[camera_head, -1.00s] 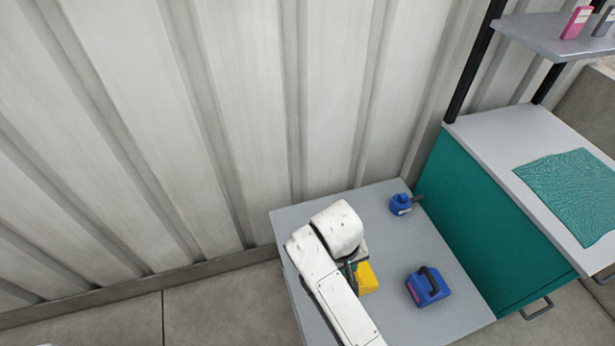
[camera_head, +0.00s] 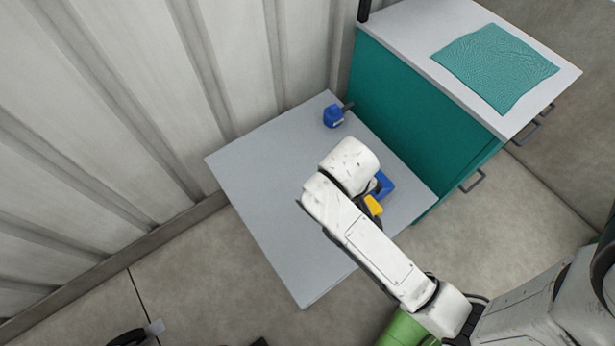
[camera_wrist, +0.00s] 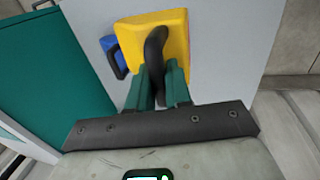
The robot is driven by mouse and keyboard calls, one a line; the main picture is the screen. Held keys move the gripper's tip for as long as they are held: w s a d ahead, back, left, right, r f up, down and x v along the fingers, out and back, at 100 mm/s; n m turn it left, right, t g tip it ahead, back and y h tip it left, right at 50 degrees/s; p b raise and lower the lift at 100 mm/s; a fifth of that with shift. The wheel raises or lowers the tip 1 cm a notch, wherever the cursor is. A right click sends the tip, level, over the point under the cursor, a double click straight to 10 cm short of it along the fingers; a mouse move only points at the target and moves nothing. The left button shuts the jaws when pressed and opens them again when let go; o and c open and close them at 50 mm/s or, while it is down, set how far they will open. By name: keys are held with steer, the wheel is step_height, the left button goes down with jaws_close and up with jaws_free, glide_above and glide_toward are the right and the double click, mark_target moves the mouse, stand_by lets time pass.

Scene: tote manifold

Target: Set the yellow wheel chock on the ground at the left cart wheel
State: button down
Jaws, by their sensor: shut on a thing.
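The yellow wheel chock (camera_wrist: 178,40) with a dark handle is in my gripper (camera_wrist: 158,88) in the wrist view. The green fingers are shut on the handle. In the head view only a small part of the yellow chock (camera_head: 373,205) shows past my white arm, over the grey table, and my fingers are mostly hidden there. I cannot tell the height of the chock above the table. The left cart wheel cannot be made out for certain; a dark rounded thing (camera_head: 128,338) is cut off at the bottom left edge of the head view.
The grey table (camera_head: 262,190) stands by the corrugated wall. On it are a blue bottle-like item (camera_head: 333,117) and a blue block-like item (camera_head: 386,184), partly hidden. A teal cabinet (camera_head: 410,110) with a teal cloth (camera_head: 495,68) stands right. Bare floor (camera_head: 190,270) lies left of the table.

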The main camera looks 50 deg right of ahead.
steer(key=w+d+f+b, duration=0.1)
steer(key=w+d+f, duration=0.5)
steer(key=w+f, duration=0.6)
steer(key=shift+w+f, duration=0.2)
steer(key=shift+f, duration=0.2)
steer(key=c, duration=1.1)
jaws_free()
steer(key=shift+o, duration=0.2)
